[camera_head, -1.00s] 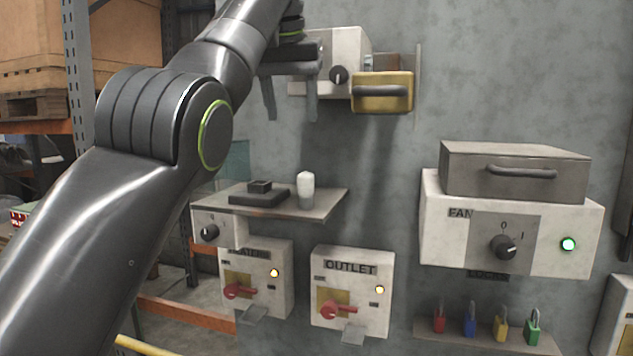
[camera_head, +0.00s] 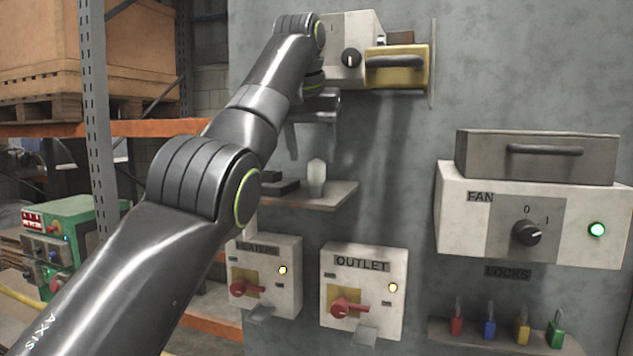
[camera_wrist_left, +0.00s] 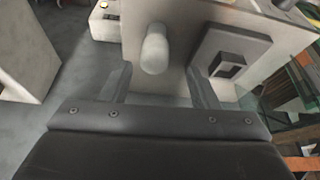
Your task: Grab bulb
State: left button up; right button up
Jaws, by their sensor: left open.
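The white bulb (camera_head: 317,177) stands upright on a small grey shelf (camera_head: 325,196) on the wall. My left gripper (camera_head: 313,145) is open and empty, with its fingers pointing down just above the bulb in the head view. In the left wrist view the bulb (camera_wrist_left: 155,50) shows ahead of and roughly between the two open fingers (camera_wrist_left: 160,86), not gripped. The exact gap between fingers and bulb is hard to judge. My right gripper is not in view.
A dark square socket block (camera_wrist_left: 228,58) sits on the shelf beside the bulb. Heaters (camera_head: 265,275) and outlet (camera_head: 363,290) boxes are below. The fan box (camera_head: 533,215) stands farther right, with clear wall between.

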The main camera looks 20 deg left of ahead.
aim_at(318, 168)
pick_arm(q)
jog(key=x, duration=0.4)
jog(key=shift+w+d+f, duration=0.15)
jog(key=shift+d+f, duration=0.15)
jog(key=shift+d, duration=0.1)
jog(key=shift+w+f, duration=0.1)
jog(key=shift+f, duration=0.05)
jog(key=shift+a, duration=0.1)
jog(key=shift+s, duration=0.25)
jog(key=shift+c, duration=0.8)
jog(key=c, duration=0.9)
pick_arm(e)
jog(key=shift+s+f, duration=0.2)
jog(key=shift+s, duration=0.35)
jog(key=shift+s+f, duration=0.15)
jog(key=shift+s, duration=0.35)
pick_arm(q)
jog(key=shift+w+r, duration=0.1)
jog(key=shift+r, duration=0.15)
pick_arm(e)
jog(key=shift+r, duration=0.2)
